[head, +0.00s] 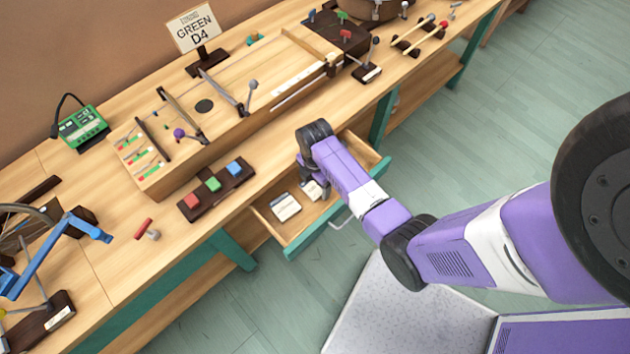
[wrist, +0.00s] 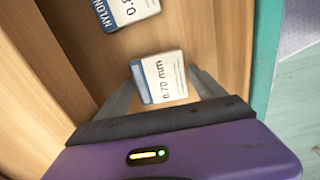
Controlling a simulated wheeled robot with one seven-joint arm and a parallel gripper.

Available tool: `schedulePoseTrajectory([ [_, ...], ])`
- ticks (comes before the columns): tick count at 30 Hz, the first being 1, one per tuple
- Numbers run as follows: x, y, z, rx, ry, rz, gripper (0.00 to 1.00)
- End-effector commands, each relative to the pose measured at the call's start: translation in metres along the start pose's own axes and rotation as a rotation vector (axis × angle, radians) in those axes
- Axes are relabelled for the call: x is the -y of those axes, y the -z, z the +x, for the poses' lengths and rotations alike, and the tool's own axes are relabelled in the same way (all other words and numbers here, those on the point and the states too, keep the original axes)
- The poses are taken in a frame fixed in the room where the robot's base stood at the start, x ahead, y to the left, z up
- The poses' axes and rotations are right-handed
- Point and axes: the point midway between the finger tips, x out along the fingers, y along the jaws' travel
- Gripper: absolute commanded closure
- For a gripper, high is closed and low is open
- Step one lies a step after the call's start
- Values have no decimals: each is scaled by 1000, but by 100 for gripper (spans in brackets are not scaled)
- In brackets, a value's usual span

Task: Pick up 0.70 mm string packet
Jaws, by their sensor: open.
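The 0.70 mm string packet (wrist: 162,78) is a white packet with a blue edge and "0.70 mm" printed on it. It lies on the floor of the open drawer, between the two fingers of my gripper (wrist: 158,92) in the wrist view. My gripper is open, with a finger on either side of the packet; I cannot tell whether either touches it. In the head view my gripper (head: 316,190) reaches down into the drawer, and the packet is partly hidden by it. A second packet (wrist: 124,8), marked NYLON and "0.8", lies beyond it; it also shows in the head view (head: 286,206).
The open drawer (head: 307,240) has a teal front and wooden walls close around my gripper. Above it, the wooden bench holds a block with red, green and blue buttons (head: 216,187), a long stringed board (head: 225,125) and a GREEN D4 sign (head: 196,30).

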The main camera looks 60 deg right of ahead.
Motion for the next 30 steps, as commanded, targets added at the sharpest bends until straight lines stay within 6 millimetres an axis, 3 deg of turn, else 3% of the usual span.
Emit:
schedulePoseTrajectory([
  [4, 0, 0, 0, 0, 0, 0, 21],
  [5, 0, 0, 0, 0, 0, 0, 25],
  [12, 0, 0, 0, 0, 0, 0, 71],
  [23, 0, 0, -5, 0, -1, 0, 71],
  [30, 0, 0, -33, 1, -3, -1, 71],
])
